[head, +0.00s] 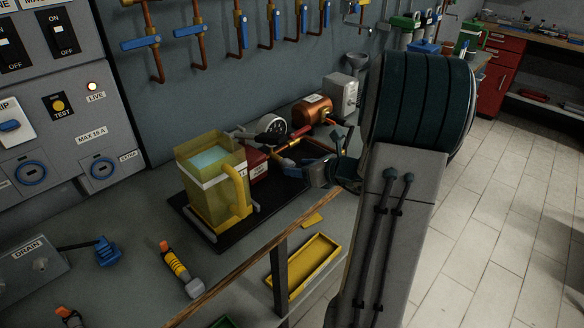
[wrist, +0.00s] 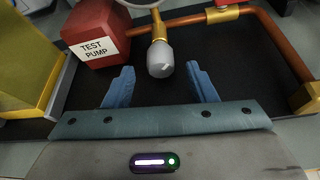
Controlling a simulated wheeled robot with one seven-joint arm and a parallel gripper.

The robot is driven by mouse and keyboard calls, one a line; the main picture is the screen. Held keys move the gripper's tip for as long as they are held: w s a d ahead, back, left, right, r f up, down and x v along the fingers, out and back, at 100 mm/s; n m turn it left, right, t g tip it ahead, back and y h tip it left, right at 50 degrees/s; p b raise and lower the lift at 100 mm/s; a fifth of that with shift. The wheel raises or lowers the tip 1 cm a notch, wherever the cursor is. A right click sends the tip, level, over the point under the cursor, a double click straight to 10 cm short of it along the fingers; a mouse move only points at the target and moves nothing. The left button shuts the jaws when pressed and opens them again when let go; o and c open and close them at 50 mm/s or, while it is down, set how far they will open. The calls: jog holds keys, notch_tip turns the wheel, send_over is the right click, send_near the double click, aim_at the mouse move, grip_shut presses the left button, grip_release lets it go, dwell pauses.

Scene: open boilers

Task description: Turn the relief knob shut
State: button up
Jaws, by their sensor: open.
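A rounded pale grey knob (wrist: 160,60) sits on a brass stem in the wrist view, beside the red box labelled TEST PUMP (wrist: 97,32). It fits the relief knob, though I see no label on it. My gripper (wrist: 160,76) is open, with one blue finger on each side of the knob and visible gaps between. Whether the fingertips reach down to the knob's depth I cannot tell. In the head view the red pump box (head: 256,163) shows behind the yellow jug, and my arm and hand hide the knob.
A yellow jug of water (head: 212,180) stands on the black tray (head: 207,232), left of the pump. A copper pipe (wrist: 283,45) runs along the right in the wrist view. A gauge (head: 271,126) and copper cylinder (head: 313,108) stand behind. A yellow tray (head: 303,266) lies nearer.

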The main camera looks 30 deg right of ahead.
aim_at(288, 165)
jog(key=shift+x, duration=1.35)
jog(key=c, duration=1)
jog(key=shift+o, duration=0.2)
jog(key=shift+f+h+b, duration=0.2)
jog(key=shift+h+b, duration=0.1)
jog(key=shift+b, duration=0.4)
jog(key=shift+a+f+n+b, duration=0.1)
jog(key=shift+n+b, duration=0.4)
jog(key=shift+b, duration=0.65)
jog(key=shift+r+n+t+h+b, duration=0.25)
jog(key=shift+n+h+b, duration=0.25)
jog(key=shift+b, duration=0.65)
jog(key=o, duration=1)
jog(key=shift+s, duration=0.1)
jog(key=shift+c, duration=0.2)
